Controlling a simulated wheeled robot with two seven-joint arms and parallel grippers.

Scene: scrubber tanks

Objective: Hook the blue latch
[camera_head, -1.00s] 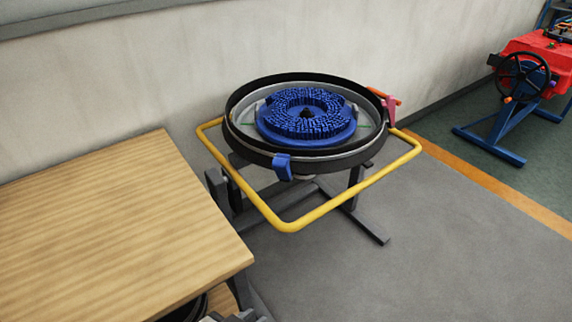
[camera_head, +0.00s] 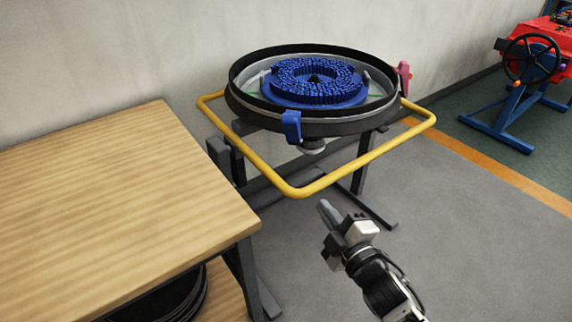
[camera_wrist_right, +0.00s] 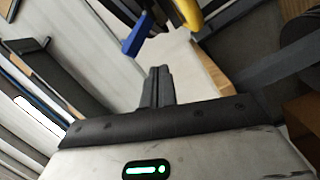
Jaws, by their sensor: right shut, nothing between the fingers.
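The blue latch (camera_head: 291,127) hangs on the front outer wall of the round black-rimmed scrubber tank (camera_head: 262,119). In the right wrist view the blue latch (camera_wrist_right: 138,35) is ahead of the fingers, a little to the left, and apart from them. My right gripper (camera_head: 328,212) is shut and empty. It is below the yellow rail and to the lower right of the latch. In the right wrist view its closed fingers (camera_wrist_right: 157,85) point toward the latch area. My left gripper is not in view.
A yellow rail (camera_head: 335,178) runs around the tank's front, between my right gripper and the latch in the head view. A blue ring brush (camera_head: 315,80) sits inside the tank. A red-pink latch (camera_head: 404,78) is on the tank's right side. A wooden table (camera_head: 120,205) stands at left.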

